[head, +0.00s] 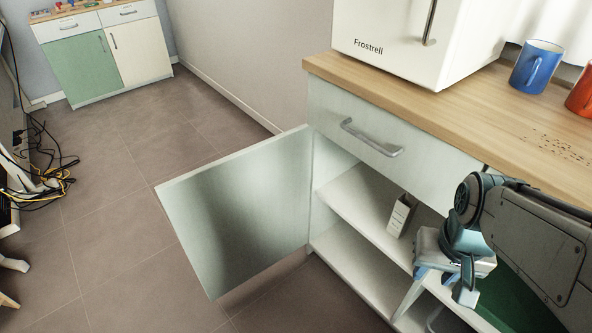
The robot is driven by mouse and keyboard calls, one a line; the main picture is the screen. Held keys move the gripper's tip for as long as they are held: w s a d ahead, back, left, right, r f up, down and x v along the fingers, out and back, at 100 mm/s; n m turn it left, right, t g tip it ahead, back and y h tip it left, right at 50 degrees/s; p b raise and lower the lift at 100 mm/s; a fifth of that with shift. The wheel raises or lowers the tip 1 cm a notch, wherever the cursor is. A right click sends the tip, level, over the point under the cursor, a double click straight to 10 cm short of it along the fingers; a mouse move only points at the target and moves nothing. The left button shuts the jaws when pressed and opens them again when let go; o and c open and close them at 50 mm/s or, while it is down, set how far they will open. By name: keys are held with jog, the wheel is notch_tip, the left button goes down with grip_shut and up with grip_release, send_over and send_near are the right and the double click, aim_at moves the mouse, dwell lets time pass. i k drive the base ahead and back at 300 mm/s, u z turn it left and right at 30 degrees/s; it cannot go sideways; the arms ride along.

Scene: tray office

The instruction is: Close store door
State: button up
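The store door (245,210) is a pale grey-green cabinet door. It stands wide open, swung out to the left from its hinge side by the cabinet (312,185). Its outer handle does not show. My gripper (437,290) is at the right, in front of the open cabinet and its shelves, well apart from the door. The fingers point down and toward the left. One finger shows at the left and a part at the right, but the gap between the tips is not clear.
A white carton (401,215) stands on the upper shelf (350,197). The wooden counter (480,125) holds a white Frostrell appliance (400,40), a blue mug (537,66) and a red mug (582,92). Cables (45,165) lie at the far left. The tiled floor (125,190) left of the door is free.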

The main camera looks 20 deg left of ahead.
aim_at(235, 216)
jog(key=u, duration=0.05)
jog(key=k, duration=0.45)
jog(key=u, duration=2.45)
jog(key=i, duration=3.25)
jog(key=z, duration=4.15)
